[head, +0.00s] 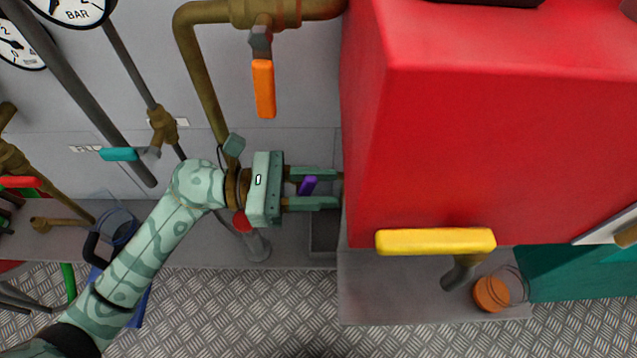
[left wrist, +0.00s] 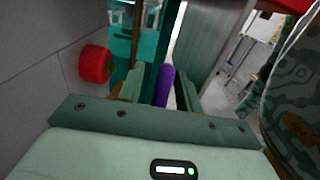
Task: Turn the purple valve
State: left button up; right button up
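The purple valve handle (head: 308,185) is a small purple lever beside the big red box in the head view. My left gripper (head: 313,188) reaches it from the left, with one finger above and one below it. The left wrist view shows the purple handle (left wrist: 165,86) standing between the two fingers, nearer the right one. A gap shows on its left side, so the fingers are open around it. The rest of the purple valve is hidden. My right gripper is in neither view.
A large red box (head: 480,130) fills the right, close to my left fingertips. Other handles are orange (head: 263,88), teal (head: 118,154) and yellow (head: 435,241). A brown pipe (head: 205,85) runs behind my wrist. A red knob (left wrist: 96,64) shows in the left wrist view.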

pick_arm(q)
grip_shut()
jog(key=y+p, duration=0.1)
jog(key=p, duration=0.1)
jog(key=y+p, duration=0.1)
jog(key=shift+d+r+p, duration=0.15)
jog(key=shift+d+p, duration=0.2)
jog(key=shift+p, duration=0.05)
jog(key=shift+d+f+y+p, duration=0.1)
jog(key=shift+f+y+p, duration=0.15)
jog(key=shift+y+p, duration=0.05)
jog(key=shift+f, duration=0.35)
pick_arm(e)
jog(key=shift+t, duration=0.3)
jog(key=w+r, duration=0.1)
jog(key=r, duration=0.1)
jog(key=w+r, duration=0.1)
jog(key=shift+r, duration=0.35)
pick_arm(q)
grip_release()
